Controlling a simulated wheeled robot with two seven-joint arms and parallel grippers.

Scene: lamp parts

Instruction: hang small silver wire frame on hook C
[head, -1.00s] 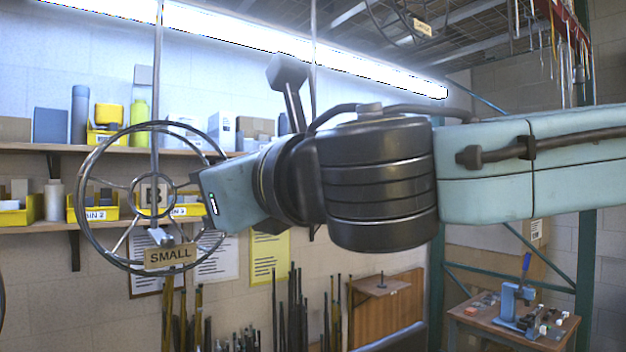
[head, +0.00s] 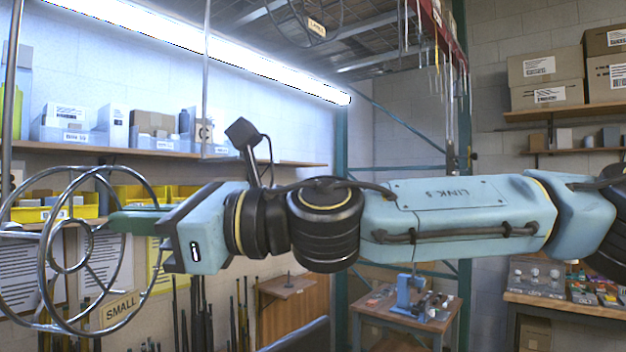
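The small silver wire frame (head: 75,180), two wire rings joined by spokes, is at the left edge of the head view, with a tag reading SMALL (head: 120,310) low on it. It is seen at an angle and its left side is cut off. My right gripper (head: 125,222) reaches in from the right, its greenish finger across the frame's right rim; it appears shut on the frame. Hook C is a thin hanging rod (head: 206,60) with a plate marked C (head: 203,133); its lower end is hard to make out. My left gripper is out of view.
Another rod (head: 11,90) hangs at the far left. A larger wire frame (head: 316,27) hangs high near the ceiling. Shelves with yellow bins (head: 180,194) line the wall behind. A bench with a blue press (head: 405,293) stands lower right of centre.

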